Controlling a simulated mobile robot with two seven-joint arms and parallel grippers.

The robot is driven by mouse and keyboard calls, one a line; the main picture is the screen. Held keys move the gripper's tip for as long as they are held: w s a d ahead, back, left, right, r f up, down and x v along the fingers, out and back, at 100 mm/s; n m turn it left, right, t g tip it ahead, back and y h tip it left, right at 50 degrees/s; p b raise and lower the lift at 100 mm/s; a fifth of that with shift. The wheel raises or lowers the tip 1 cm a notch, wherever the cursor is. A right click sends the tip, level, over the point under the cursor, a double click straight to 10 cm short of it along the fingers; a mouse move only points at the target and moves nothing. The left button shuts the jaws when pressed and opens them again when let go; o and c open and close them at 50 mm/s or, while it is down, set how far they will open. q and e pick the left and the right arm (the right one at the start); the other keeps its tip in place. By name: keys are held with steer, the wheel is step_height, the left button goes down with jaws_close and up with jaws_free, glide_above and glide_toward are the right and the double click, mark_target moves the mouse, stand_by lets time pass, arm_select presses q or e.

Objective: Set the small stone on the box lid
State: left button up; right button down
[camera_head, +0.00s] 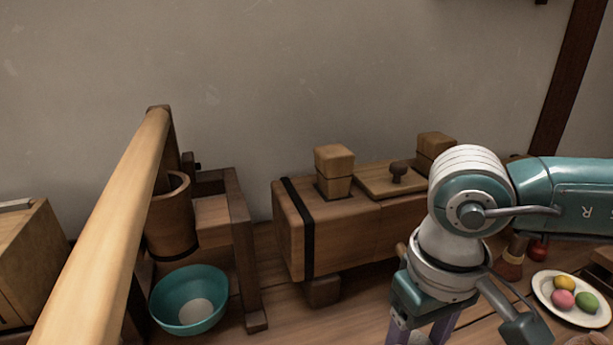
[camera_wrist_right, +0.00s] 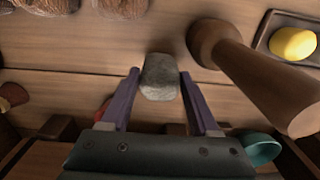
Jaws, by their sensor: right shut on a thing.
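The small grey stone (camera_wrist_right: 160,80) sits between the purple fingertips of my right gripper (camera_wrist_right: 159,76) in the right wrist view, and the gripper is shut on it. In the head view the right gripper's fingers run off the bottom edge, so the stone is hidden there. The wooden box (camera_head: 355,240) stands against the wall, left of and behind my right arm. My left gripper is not in view.
Square wooden posts (camera_head: 334,165) rise on the box. A long pale beam (camera_head: 105,230) crosses the left, near a teal bowl (camera_head: 190,300). A plate (camera_head: 545,292) with coloured balls lies right. In the wrist view a wooden pestle-like piece (camera_wrist_right: 255,75) stands close to the right finger.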

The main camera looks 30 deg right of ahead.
step_height(320, 180, down, 3)
steer(key=shift+f+b, duration=0.2)
steer(key=shift+b, duration=0.15)
steer(key=shift+f, duration=0.15)
steer(key=shift+c, duration=0.6)
jaws_free()
